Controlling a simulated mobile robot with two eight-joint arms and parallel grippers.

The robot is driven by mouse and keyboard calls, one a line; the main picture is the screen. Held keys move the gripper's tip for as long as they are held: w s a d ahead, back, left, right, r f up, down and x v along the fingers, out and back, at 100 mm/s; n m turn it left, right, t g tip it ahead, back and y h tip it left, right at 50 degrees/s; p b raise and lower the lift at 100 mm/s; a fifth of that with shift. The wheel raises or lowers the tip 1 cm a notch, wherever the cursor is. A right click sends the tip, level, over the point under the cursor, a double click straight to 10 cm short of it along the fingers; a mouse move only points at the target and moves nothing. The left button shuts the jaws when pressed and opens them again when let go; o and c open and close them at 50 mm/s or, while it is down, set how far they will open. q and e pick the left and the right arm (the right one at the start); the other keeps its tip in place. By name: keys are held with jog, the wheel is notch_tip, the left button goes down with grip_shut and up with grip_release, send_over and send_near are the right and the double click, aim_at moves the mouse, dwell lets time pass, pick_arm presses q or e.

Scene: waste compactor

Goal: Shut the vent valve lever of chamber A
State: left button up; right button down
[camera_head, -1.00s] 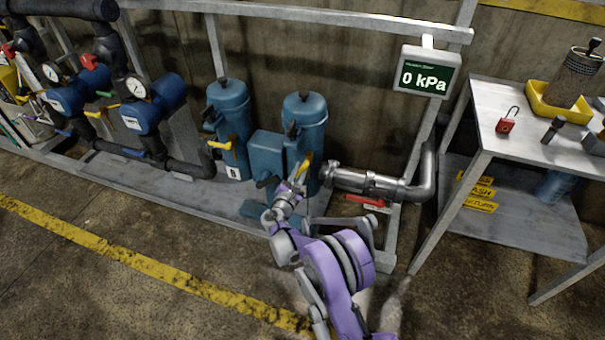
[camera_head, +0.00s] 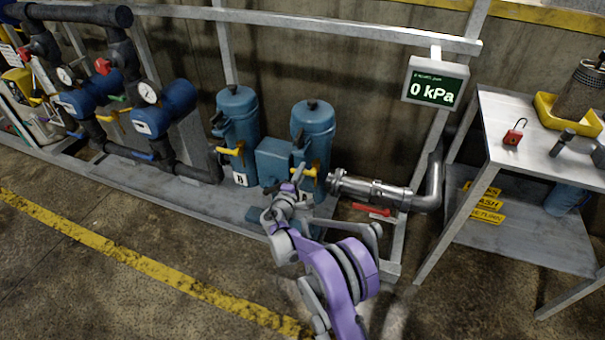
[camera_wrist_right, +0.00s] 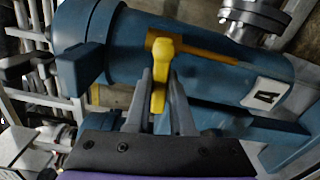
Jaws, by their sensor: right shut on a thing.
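Chamber A is the right blue cylinder (camera_head: 313,118) in the head view; its white "A" plate (camera_wrist_right: 268,95) shows in the right wrist view. Its yellow vent lever (camera_wrist_right: 160,62) stands out from the cylinder's side, and its end lies between the fingers of my right gripper (camera_wrist_right: 160,88), which is shut on it. A yellow bar (camera_wrist_right: 205,50) runs along the cylinder beside the lever. In the head view my right gripper (camera_head: 296,182) partly hides the lever (camera_head: 311,172). My left gripper is in neither view.
Chamber B (camera_head: 237,125), with its own yellow lever (camera_head: 230,151), stands left of chamber A. A steel pipe (camera_head: 370,190) and a red handle (camera_head: 371,209) lie to the right. The display (camera_head: 436,85) reads 0 kPa. A metal table (camera_head: 500,130) stands at the right.

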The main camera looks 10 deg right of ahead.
jog(key=shift+r+m, duration=0.3)
jog(key=shift+m, duration=0.6)
jog(key=c, duration=0.8)
grip_release()
jog(key=p+v, duration=0.1)
jog(key=v, duration=1)
jog(key=shift+w, duration=0.1)
jog(key=shift+r, duration=0.1)
